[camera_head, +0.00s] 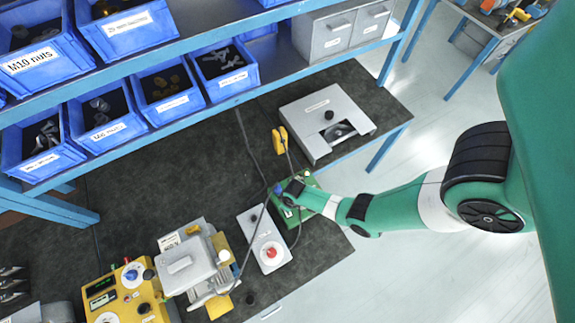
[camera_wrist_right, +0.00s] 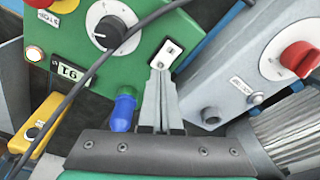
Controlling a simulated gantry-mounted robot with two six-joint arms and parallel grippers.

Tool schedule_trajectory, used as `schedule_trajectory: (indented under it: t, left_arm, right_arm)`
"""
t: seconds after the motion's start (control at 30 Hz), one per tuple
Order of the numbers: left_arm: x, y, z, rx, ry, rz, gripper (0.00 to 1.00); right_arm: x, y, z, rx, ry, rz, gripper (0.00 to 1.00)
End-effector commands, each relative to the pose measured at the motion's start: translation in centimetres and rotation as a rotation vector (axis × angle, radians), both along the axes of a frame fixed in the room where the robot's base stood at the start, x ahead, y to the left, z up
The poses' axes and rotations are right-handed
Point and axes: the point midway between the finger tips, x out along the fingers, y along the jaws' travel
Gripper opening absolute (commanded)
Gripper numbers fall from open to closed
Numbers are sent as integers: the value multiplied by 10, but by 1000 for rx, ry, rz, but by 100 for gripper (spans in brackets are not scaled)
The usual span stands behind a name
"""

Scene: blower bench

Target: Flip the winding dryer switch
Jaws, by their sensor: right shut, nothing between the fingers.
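The green control box (camera_head: 303,197) sits near the right end of the bench, largely covered by my right gripper in the head view. In the right wrist view the box (camera_wrist_right: 140,80) carries a black knob (camera_wrist_right: 108,32), a "91" label and a small rocker switch (camera_wrist_right: 168,54) in a white frame, which I take to be the dryer switch. My right gripper (camera_wrist_right: 161,72) is shut and empty. Its fingertips are right at the lower edge of the switch; I cannot tell whether they touch it. My left gripper is not in view.
A grey box with a red knob (camera_head: 270,253) stands close beside the green box. A dark cable crosses the green box, and a blue plug (camera_wrist_right: 124,108) sits beside the fingers. A yellow device (camera_head: 280,140) lies behind. Shelves with blue bins (camera_head: 105,130) overhang the bench.

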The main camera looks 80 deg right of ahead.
Motion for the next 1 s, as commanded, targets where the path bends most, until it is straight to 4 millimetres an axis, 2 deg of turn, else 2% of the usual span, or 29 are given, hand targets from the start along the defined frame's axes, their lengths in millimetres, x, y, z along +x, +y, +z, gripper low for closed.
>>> schedule_trajectory:
  t: [1.0]
  left_arm:
    - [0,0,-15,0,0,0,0]
  right_arm:
    - [0,0,-16,0,0,0,0]
